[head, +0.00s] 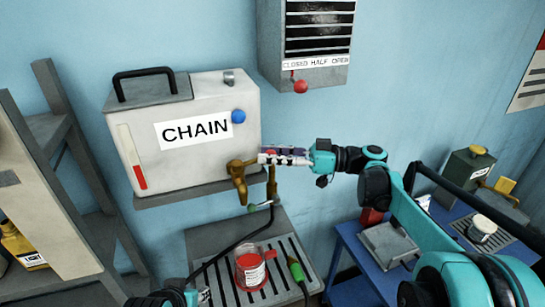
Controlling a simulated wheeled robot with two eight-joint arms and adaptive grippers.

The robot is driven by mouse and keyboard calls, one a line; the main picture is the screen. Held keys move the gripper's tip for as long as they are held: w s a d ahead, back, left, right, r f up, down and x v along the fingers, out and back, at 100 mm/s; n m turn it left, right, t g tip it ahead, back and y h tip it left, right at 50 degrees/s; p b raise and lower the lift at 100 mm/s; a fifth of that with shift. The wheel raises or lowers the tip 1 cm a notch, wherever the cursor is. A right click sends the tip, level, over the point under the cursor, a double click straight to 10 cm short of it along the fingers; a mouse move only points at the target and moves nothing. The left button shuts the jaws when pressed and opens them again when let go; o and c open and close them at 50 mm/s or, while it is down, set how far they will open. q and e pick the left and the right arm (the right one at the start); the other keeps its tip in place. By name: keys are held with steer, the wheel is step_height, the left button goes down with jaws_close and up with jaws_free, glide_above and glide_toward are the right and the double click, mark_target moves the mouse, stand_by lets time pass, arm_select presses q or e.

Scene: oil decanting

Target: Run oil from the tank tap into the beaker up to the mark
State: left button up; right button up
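The pale oil tank (185,165), labelled CHAIN, stands on a wall shelf at the left. A red level shows low in its side gauge (140,177). Its brass tap (237,172) sticks out at the lower right, spout down. No oil stream is visible. My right gripper (264,158) is level beside the tap's top, fingers pointing left. Whether it grips or touches the tap is unclear. My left gripper (204,295) is at the bottom edge, left of the beaker, partly cut off.
A black hose with a green-tipped end (252,207) hangs under the tap. A green-handled tool (295,268) lies right of the beaker. A wall vent box (305,75) with a red knob is above. A blue table (350,262) stands right, a shelf rack (75,140) left.

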steer(key=shift+o, duration=0.7)
steer(key=shift+w+a+f, duration=0.1)
steer(key=shift+w+f, duration=0.05)
steer(key=shift+w, duration=0.05)
steer(key=shift+s, duration=0.2)
steer(key=s+d, duration=0.1)
steer(key=d, duration=0.7)
